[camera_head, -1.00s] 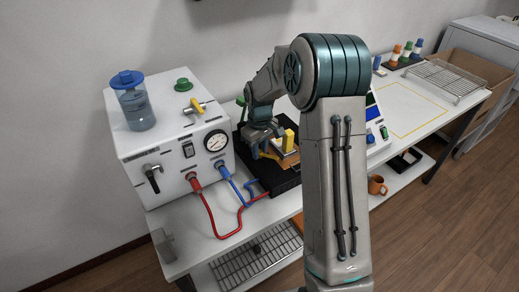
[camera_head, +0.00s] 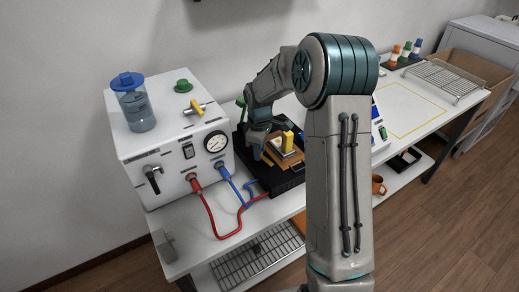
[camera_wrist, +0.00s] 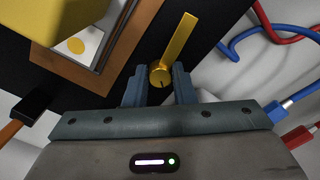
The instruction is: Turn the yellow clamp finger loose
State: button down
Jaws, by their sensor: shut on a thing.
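The yellow clamp finger (camera_wrist: 178,42) shows in the wrist view as a flat bar with a round knob (camera_wrist: 160,75) at its near end. My gripper (camera_wrist: 160,88) is shut on that round end, one fingertip on each side. The bar points up and slightly right in the wrist view, away from the wooden-framed plate (camera_wrist: 88,45). In the head view my gripper (camera_head: 258,150) is over the black fixture base (camera_head: 280,180), left of the wooden plate and a yellow block (camera_head: 287,142). My fingers partly hide the clamp finger there.
A white machine (camera_head: 180,150) with a gauge, levers and a bottle stands close to the left. Red (camera_head: 212,225) and blue (camera_head: 235,185) hoses run from it near the fixture. A wire rack (camera_head: 445,78) lies at the far right. A yellow-outlined area (camera_head: 408,108) is clear.

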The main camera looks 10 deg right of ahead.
jog(key=shift+w+r, duration=0.1)
jog(key=c, duration=1.2)
grip_release()
notch_tip(320, 180, up, 14)
jog(key=shift+a, duration=0.1)
